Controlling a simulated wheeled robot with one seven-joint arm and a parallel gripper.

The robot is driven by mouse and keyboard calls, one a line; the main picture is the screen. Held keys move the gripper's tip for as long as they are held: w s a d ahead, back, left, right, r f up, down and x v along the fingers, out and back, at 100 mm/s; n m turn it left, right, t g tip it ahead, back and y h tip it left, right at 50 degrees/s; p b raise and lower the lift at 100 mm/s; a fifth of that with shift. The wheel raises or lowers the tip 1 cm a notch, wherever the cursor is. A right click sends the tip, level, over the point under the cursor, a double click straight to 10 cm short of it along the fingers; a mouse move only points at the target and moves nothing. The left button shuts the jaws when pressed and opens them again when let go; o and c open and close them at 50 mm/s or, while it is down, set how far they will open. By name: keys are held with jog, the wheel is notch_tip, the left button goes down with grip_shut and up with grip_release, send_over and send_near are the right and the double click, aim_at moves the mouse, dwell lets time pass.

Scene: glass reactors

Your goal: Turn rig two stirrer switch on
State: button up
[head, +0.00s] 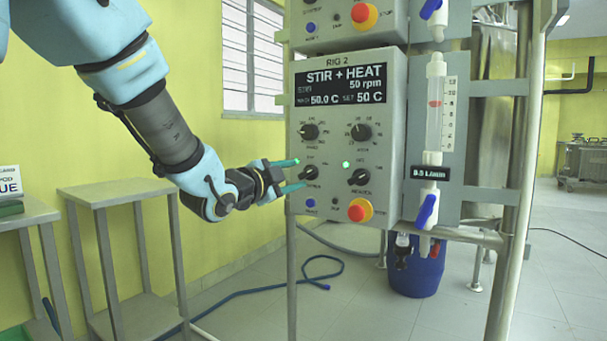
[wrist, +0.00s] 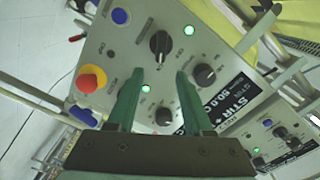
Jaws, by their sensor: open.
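The rig two panel (head: 336,115) shows in the head view with the stirrer switch (head: 310,173), a black knob, at its lower left. My gripper (head: 300,173) is open, its green fingertips just left of this switch. In the wrist view the stirrer switch (wrist: 160,44) sits just beyond and between the fingertips (wrist: 158,75); contact cannot be told. A green light (wrist: 189,31) is lit beside it. The heater switch (head: 358,177) is at the lower right, also with a lit green light (head: 346,164).
Two upper knobs (head: 309,131) (head: 361,132) sit above the switches. A red stop button (head: 360,210) and blue button (head: 310,203) lie below. A flow meter (head: 435,105) with a blue valve is right of the panel. A grey side table (head: 115,190) stands at left.

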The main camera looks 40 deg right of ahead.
jog(key=v, duration=0.4)
jog(key=shift+a, duration=0.1)
dwell(0.4)
jog(key=w+a+f+n+t+y, duration=0.4)
jog(key=w+a+f+n+y, duration=0.15)
jog(key=w+a, duration=0.35)
jog(key=w+a+f+n+y, duration=0.35)
jog(key=a+f+n, duration=0.2)
jog(key=a, duration=0.45)
jog(key=w+a+f+n+y, duration=0.2)
jog(key=a+f+n+y, duration=0.3)
jog(key=a, duration=0.6)
jog(key=s+a+f+n+g+y, duration=0.2)
jog(key=s+a+f+n+g, duration=0.3)
jog(key=a, duration=0.4)
jog(key=s+a+f+n+g+y, duration=0.1)
jog(key=s+a+f+n+g, duration=0.1)
jog(key=s+a+f+n, duration=0.45)
notch_tip(320, 180, up, 30)
jog(key=a+m+p, duration=0.1)
jog(key=a+p, duration=0.1)
jog(key=p, duration=2.5)
jog(key=shift+s+a, duration=0.4)
jog(key=shift+s, duration=0.05)
